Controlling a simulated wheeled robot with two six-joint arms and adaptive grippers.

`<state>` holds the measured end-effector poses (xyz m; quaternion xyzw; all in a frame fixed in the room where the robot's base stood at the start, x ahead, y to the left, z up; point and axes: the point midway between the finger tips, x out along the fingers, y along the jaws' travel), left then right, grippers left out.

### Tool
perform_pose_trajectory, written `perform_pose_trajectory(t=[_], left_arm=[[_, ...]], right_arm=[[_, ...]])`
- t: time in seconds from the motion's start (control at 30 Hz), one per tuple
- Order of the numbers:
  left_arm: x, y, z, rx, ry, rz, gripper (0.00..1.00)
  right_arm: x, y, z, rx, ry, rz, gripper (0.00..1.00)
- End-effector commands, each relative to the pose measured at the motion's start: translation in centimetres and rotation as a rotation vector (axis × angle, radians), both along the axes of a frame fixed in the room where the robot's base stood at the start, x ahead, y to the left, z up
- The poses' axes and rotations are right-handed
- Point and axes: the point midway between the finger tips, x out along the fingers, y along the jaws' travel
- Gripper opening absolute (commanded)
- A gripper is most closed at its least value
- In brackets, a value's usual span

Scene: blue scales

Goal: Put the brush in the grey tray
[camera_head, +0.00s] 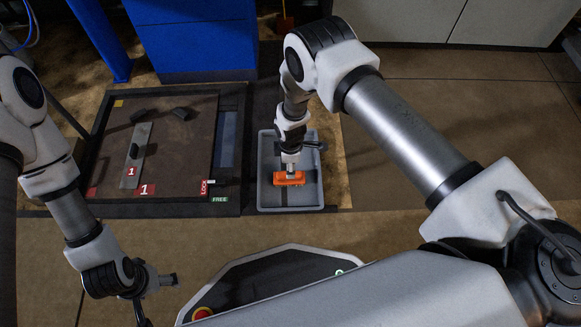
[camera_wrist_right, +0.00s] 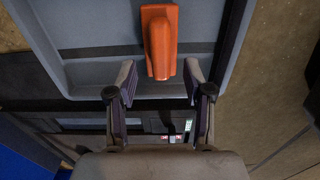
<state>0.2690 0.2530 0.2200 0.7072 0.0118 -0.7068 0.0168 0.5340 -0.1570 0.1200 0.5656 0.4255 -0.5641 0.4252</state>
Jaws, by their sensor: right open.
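The orange brush (camera_head: 289,178), with a raised grip along its top, lies in the grey tray (camera_head: 264,197). The right wrist view shows the brush (camera_wrist_right: 159,40) on the floor of the tray (camera_wrist_right: 95,73). My right gripper (camera_wrist_right: 160,82) is open, its two fingers apart and empty, and the near end of the brush shows just beyond the fingertips. In the head view my right gripper (camera_head: 291,164) is above the tray and hides part of the brush. My left gripper (camera_head: 168,280) is at the lower left, away from the tray; its jaws are unclear.
A dark platform scale (camera_head: 175,160) with several black pieces and red number labels lies left of the tray. A blue cabinet (camera_head: 190,40) and a blue post (camera_head: 100,35) stand behind it. Bare floor (camera_head: 420,110) lies to the right.

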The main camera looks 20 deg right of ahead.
Motion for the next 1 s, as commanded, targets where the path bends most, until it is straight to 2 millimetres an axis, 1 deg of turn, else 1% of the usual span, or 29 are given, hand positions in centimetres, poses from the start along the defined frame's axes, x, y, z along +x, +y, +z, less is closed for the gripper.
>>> perform_pose_trajectory(t=[0.03, 0.1, 0.2, 0.33, 0.5, 0.57, 0.6, 0.67, 0.77, 0.8, 0.87, 0.9, 1.0], left_arm=[[-0.1, 0.0, 1.8, 0.0, 0.001, -0.002, 0.82], [0.0, 0.0, 2.7, 0.0, 0.001, -0.001, 0.82], [0.0, 0.0, 3.6, 0.0, 0.001, -0.001, 0.82], [0.0, 0.0, 3.9, 0.0, 0.001, -0.001, 0.82], [0.0, 0.0, 3.8, 0.0, 0.001, -0.001, 0.82], [0.0, 0.0, 3.8, 0.0, 0.001, -0.001, 0.82], [0.0, 0.0, 3.8, 0.0, 0.001, -0.001, 0.82], [0.0, 0.0, 3.8, 0.0, 0.001, -0.001, 0.82], [0.0, 0.0, 3.8, 0.0, 0.001, -0.001, 0.82], [0.0, 0.0, 3.8, 0.0, 0.001, -0.001, 0.82], [0.0, 0.0, 3.8, 0.0, 0.001, -0.001, 0.82], [0.0, 0.0, 3.8, 0.0, 0.001, -0.001, 0.82], [0.0, 0.0, 3.8, 0.0, 0.001, -0.001, 0.82]], right_arm=[[0.1, 0.0, 2.4, 0.0, -0.001, 0.0, 0.51], [0.0, 0.0, 4.1, -0.001, 0.0, 0.001, 0.51], [0.0, 0.0, 5.7, -0.001, 0.001, 0.0, 0.51], [0.0, 0.0, 6.6, -0.001, 0.001, 0.001, 0.51], [-0.1, 0.0, 6.5, -0.001, 0.001, -0.001, 0.51], [-0.6, -0.4, 6.4, -0.002, 0.004, -0.021, 0.51], [-1.4, -1.0, 6.3, -0.006, 0.005, -0.061, 0.51], [-3.6, -2.5, 6.0, -0.013, 0.008, -0.171, 0.51], [-9.9, -5.9, 6.3, -0.027, 0.008, -0.468, 0.51], [-12.8, -7.0, 6.9, -0.028, 0.006, -0.608, 0.51], [-17.2, -8.4, 8.2, -0.026, 0.006, -0.816, 0.51], [-19.8, -8.9, 9.4, -0.021, 0.006, -0.943, 0.51], [-24.4, -9.5, 12.1, -0.007, 0.008, -1.194, 0.51]])
